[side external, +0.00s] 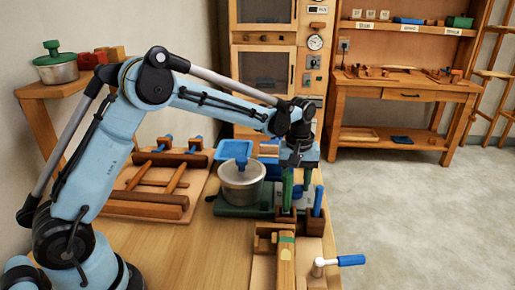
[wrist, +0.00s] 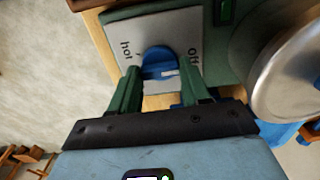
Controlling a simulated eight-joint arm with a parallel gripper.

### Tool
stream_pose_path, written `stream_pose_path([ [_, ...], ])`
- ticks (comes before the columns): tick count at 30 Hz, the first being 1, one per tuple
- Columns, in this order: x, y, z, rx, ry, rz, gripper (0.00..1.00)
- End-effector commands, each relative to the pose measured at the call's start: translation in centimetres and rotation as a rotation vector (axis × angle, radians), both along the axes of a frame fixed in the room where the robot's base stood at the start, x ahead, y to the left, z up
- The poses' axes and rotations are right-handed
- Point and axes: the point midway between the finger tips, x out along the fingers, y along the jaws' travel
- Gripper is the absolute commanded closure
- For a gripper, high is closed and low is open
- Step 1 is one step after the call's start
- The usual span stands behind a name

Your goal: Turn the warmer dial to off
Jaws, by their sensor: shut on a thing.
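The warmer dial (wrist: 157,60) is a round blue knob on a pale plate (wrist: 178,26), with "hot" printed on the left and "Off" on the right in the wrist view. A white mark on the dial lies at its lower right in that view. My gripper (wrist: 158,73) has its green fingers on either side of the dial and is shut on it.
A metal pot (side external: 241,187) with a blue knob stands on the warmer, close beside my gripper. A wooden block with upright tools (side external: 315,220) stands in front. A wooden rack (side external: 150,200) lies left. A blue-handled crank (side external: 350,260) sticks out at the front right.

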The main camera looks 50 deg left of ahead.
Motion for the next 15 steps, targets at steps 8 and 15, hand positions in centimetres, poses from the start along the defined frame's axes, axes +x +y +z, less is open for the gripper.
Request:
stream_pose_path([
  [8,0.03,0.0,0.07,0.0,-0.001,0.009,0.84],
  [15,0.04,0.01,0.06,0.0,-0.001,0.008,0.36],
])
